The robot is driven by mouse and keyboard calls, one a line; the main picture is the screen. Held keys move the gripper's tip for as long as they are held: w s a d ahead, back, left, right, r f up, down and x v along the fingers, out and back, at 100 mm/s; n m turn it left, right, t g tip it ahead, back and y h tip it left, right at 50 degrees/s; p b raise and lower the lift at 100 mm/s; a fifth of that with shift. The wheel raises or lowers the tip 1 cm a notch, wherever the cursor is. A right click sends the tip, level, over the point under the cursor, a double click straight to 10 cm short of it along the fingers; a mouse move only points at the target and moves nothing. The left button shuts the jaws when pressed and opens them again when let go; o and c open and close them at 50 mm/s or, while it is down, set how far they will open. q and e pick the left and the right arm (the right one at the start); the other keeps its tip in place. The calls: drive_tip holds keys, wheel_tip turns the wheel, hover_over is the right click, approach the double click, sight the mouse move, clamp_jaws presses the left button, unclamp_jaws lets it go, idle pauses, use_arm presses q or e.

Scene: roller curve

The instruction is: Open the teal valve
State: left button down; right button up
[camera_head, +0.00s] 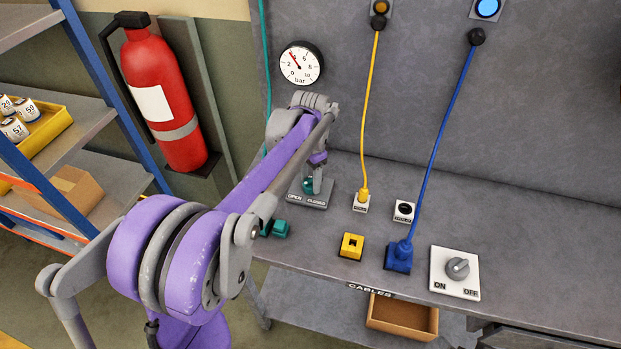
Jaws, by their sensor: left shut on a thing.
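The teal valve (308,184) sits on a grey base plate (314,202) marked OPEN on the left and CLOSED on the right, on the grey workbench. My left gripper (312,186) reaches down over it and is shut on the valve's teal part. The fingers and wrist hide most of the valve, so I cannot tell how far its handle is turned. A round pressure gauge (301,63) marked in bar hangs on the panel above, its needle pointing up and left. My right gripper is not in view.
A yellow cable (368,110) and a blue cable (444,140) hang from the panel to bench sockets. A teal plug (280,229), yellow socket (351,246) and ON/OFF switch (455,272) stand nearby. A fire extinguisher (170,135) and shelf (95,120) are left.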

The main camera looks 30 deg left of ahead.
sight(310, 181)
use_arm(q)
drive_tip(key=shift+m, duration=0.5)
drive_tip(key=shift+c, duration=1.4)
unclamp_jaws()
wheel_tip(310, 181, up, 11)
drive_tip(key=shift+p, duration=0.3)
drive_tip(key=shift+f, duration=0.15)
